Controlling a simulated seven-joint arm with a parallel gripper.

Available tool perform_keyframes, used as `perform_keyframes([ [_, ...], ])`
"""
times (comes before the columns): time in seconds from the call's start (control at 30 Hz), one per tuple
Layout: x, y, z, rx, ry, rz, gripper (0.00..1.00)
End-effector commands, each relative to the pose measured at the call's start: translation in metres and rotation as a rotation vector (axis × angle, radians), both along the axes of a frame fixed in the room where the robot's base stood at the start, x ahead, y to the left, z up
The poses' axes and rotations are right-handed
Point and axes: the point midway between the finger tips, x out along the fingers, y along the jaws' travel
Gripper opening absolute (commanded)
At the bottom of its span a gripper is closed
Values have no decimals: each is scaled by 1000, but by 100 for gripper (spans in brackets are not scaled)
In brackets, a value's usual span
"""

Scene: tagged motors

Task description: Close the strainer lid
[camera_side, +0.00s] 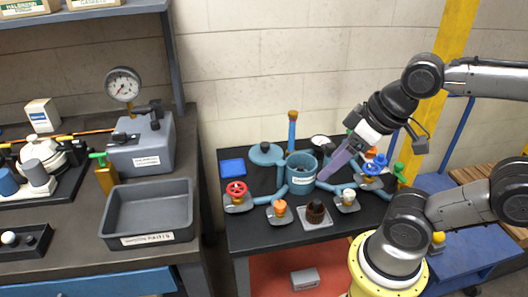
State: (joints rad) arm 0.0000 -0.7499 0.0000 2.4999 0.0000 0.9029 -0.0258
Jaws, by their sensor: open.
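The strainer (301,176) is a blue-teal cylindrical pot with a white label on its front, standing upright among blue pipes on the dark bench. Its top appears uncovered, with a dark inside. A round teal lid (266,153) with a small dark knob is to the left of and behind the pot; whether a hinge joins them is too small to tell. My gripper (321,178) reaches down from the upper right, with its purple-grey fingers slanting to the right side of the strainer. It is open, with nothing seen in it. Whether it touches the pot is unclear.
Around the strainer are a red handwheel (236,189), an orange-topped fitting (279,208), a brown part (316,211), a white-topped fitting (348,197) and blue and green valves at right. An upright pipe (292,132) rises behind. A blue square (232,167) lies at left.

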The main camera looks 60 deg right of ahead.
Motion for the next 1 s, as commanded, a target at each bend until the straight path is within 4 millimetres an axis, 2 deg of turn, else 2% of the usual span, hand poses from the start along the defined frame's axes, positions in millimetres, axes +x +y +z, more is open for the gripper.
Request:
perform_keyframes([
  [0.03,-2,-1,-1,-17,9,25,66],
  [0.17,-2,-11,12,-131,23,143,42],
  [0.4,33,-39,45,-400,170,418,0],
  [0.57,71,-53,58,-541,302,591,0],
  [0.73,124,-61,62,-682,471,787,0],
  [0.87,166,-61,54,-768,597,920,0],
  [1.0,211,-55,35,-843,728,1045,0],
])
